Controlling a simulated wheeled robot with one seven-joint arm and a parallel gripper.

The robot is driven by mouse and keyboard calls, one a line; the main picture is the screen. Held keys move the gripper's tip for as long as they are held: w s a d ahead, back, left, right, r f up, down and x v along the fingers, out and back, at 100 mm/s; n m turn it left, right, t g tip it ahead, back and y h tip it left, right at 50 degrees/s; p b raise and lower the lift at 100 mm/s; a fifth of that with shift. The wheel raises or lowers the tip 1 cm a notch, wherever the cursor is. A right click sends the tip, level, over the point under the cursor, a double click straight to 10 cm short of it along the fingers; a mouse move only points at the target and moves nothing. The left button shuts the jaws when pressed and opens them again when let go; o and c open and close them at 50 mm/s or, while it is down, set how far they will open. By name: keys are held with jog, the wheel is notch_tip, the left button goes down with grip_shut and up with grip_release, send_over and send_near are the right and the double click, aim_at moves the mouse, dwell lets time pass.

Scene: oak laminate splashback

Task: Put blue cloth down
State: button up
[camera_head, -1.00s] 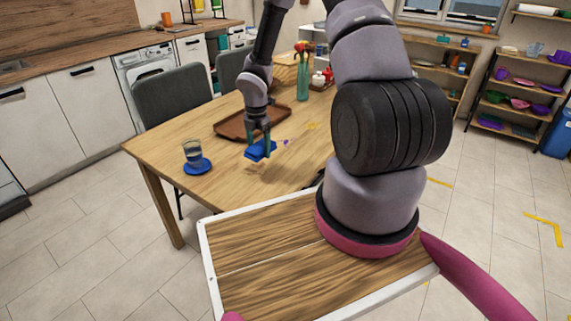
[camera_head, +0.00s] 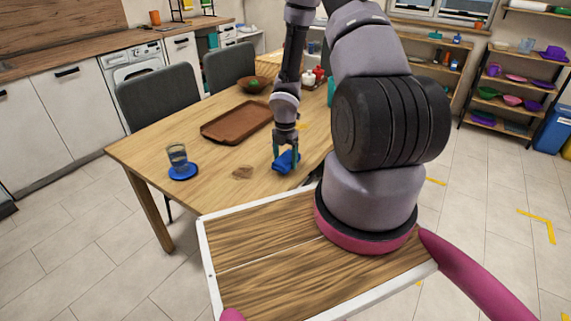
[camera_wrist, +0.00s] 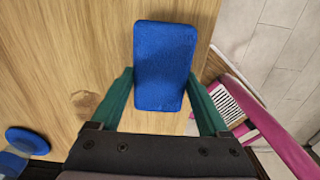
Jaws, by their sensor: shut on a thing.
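The blue cloth (camera_head: 286,161) is a small folded block at the right part of the wooden table. My gripper (camera_head: 286,152) points down over it, with its green fingers at either side. In the wrist view the cloth (camera_wrist: 165,65) lies between and beyond the two green fingertips (camera_wrist: 160,88), above the table top. My gripper is shut on the cloth. I cannot tell whether the cloth touches the table.
Bare table lies around the stain. Grey chairs (camera_head: 158,95) stand behind.

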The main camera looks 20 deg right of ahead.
jog(key=shift+f, duration=0.95)
jog(key=shift+f, duration=0.1)
jog(key=o, duration=1.5)
jog(key=shift+c, duration=0.2)
